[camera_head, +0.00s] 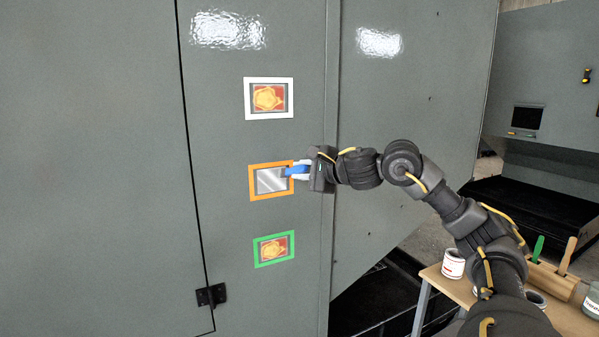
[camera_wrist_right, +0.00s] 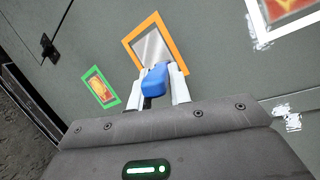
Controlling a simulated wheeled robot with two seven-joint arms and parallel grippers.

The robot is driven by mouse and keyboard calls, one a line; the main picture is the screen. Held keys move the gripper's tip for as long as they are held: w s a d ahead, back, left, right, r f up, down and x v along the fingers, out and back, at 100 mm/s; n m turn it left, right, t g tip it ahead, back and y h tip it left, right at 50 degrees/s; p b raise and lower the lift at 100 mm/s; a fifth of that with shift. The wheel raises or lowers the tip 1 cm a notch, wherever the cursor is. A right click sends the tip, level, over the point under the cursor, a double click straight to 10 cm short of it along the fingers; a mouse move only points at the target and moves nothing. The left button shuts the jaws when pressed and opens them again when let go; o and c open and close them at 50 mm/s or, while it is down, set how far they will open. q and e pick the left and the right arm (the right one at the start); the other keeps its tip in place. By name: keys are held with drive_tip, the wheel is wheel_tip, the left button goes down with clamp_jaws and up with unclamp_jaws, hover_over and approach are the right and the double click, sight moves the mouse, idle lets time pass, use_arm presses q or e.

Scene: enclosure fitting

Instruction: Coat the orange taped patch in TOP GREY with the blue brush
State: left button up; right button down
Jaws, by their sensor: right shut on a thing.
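The orange taped patch (camera_head: 270,181) is the middle of three framed patches on the grey cabinet door; its inside looks bare, silvery and shiny. It also shows in the right wrist view (camera_wrist_right: 155,47). My right gripper (camera_head: 302,170) is shut on the blue brush (camera_head: 293,171), seen end-on in the wrist view (camera_wrist_right: 153,82). The brush's tip lies at the right part of the orange patch; I cannot tell whether it touches the surface. The TOP GREY paint cannot be made out by its label. My left gripper is not in view.
At lower right, a wooden table (camera_head: 459,290) bears a white tin (camera_head: 453,264), a wooden holder (camera_head: 552,281) and a green-handled brush (camera_head: 537,248). A black hinge (camera_head: 211,295) juts at lower left.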

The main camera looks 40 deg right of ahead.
drive_tip(key=shift+w+a+p, duration=0.15)
drive_tip(key=shift+a+p, duration=0.2)
drive_tip(key=shift+a, duration=0.25)
drive_tip(key=shift+w+a+p, duration=0.15)
drive_tip(key=shift+a+p, duration=0.15)
drive_tip(key=shift+a, duration=0.25)
drive_tip(key=shift+w+a+p, duration=0.2)
drive_tip(key=shift+a+p, duration=0.15)
drive_tip(key=shift+a, duration=0.05)
drive_tip(key=shift+w+a, duration=0.2)
drive_tip(key=shift+a, duration=0.45)
drive_tip(key=a+p, duration=0.1)
drive_tip(key=w+a+p, duration=0.1)
drive_tip(key=shift+a, duration=0.35)
drive_tip(key=shift+s+a+p, duration=0.1)
drive_tip(key=shift+s+a, duration=0.25)
drive_tip(key=shift+s, duration=0.6)
drive_tip(key=shift+s+a+p, duration=0.15)
drive_tip(key=shift+s+a, duration=0.15)
drive_tip(key=shift+s, duration=0.6)
drive_tip(key=shift+s+a+p, duration=0.1)
drive_tip(key=shift+s+a, duration=0.25)
drive_tip(key=shift+s, duration=0.6)
